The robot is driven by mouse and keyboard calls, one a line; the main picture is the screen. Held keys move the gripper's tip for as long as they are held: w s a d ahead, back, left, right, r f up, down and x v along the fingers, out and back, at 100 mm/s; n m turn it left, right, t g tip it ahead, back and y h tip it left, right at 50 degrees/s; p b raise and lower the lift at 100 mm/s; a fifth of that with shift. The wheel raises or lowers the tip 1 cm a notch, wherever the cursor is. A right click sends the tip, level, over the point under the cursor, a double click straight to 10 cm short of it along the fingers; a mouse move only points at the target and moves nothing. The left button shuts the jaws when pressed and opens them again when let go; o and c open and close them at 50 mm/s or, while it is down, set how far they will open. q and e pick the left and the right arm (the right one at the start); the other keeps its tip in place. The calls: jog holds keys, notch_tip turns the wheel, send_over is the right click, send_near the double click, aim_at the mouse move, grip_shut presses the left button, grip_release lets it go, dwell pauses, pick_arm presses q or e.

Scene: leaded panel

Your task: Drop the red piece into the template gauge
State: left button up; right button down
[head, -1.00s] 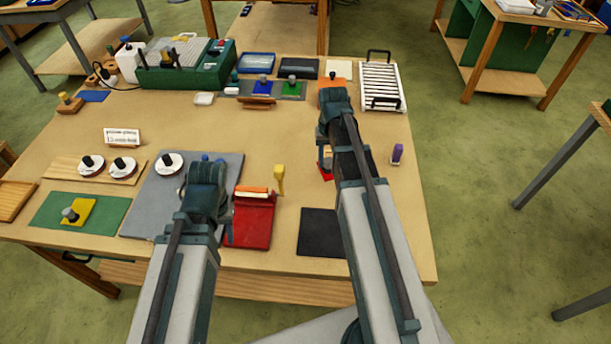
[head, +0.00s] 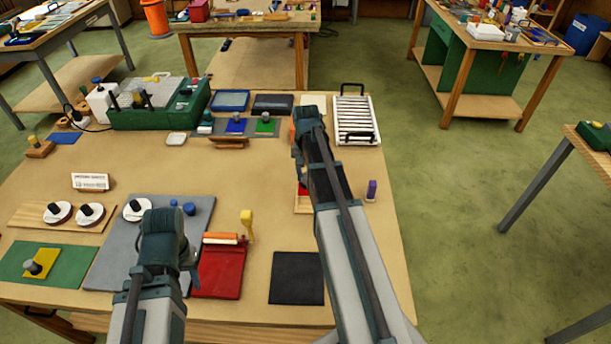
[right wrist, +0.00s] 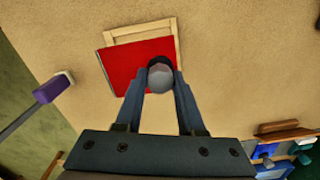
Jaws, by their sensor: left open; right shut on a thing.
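The red piece (right wrist: 132,62) is a flat red plate with a round grey knob (right wrist: 160,78) on a dark stem. In the right wrist view my right gripper (right wrist: 160,88) is shut on that knob. The template gauge, a pale wooden frame (right wrist: 140,30), lies on the table under the plate. The plate covers much of it and looks turned relative to it; I cannot tell the height between them. In the head view my arm hides most of both, with a bit of red (head: 302,188) showing. My left gripper (head: 188,262) is open and empty above the grey mat.
A purple-topped object (head: 371,190) stands right of the gauge. A white slatted rack (head: 357,120) lies behind it. A black mat (head: 297,278) and a red tray with a roller (head: 218,270) are nearer. The tabletop between gauge and black mat is clear.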

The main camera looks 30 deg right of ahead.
aim_at(306, 187)
pick_arm(q)
jog(key=shift+f+b, duration=2.65)
jog(key=shift+f, duration=0.15)
pick_arm(e)
jog(key=shift+f, duration=2.8)
pick_arm(q)
jog(key=shift+f+b, duration=1)
pick_arm(e)
jog(key=shift+f, duration=0.95)
jog(key=shift+c, duration=2.2)
grip_release()
pick_arm(q)
jog(key=shift+r, duration=0.15)
pick_arm(e)
jog(key=shift+r, duration=0.1)
notch_tip(306, 187, up, 14)
jog(key=p, duration=1.4)
pick_arm(q)
notch_tip(306, 187, up, 14)
jog(key=shift+f, duration=0.2)
pick_arm(e)
jog(key=shift+f, duration=0.2)
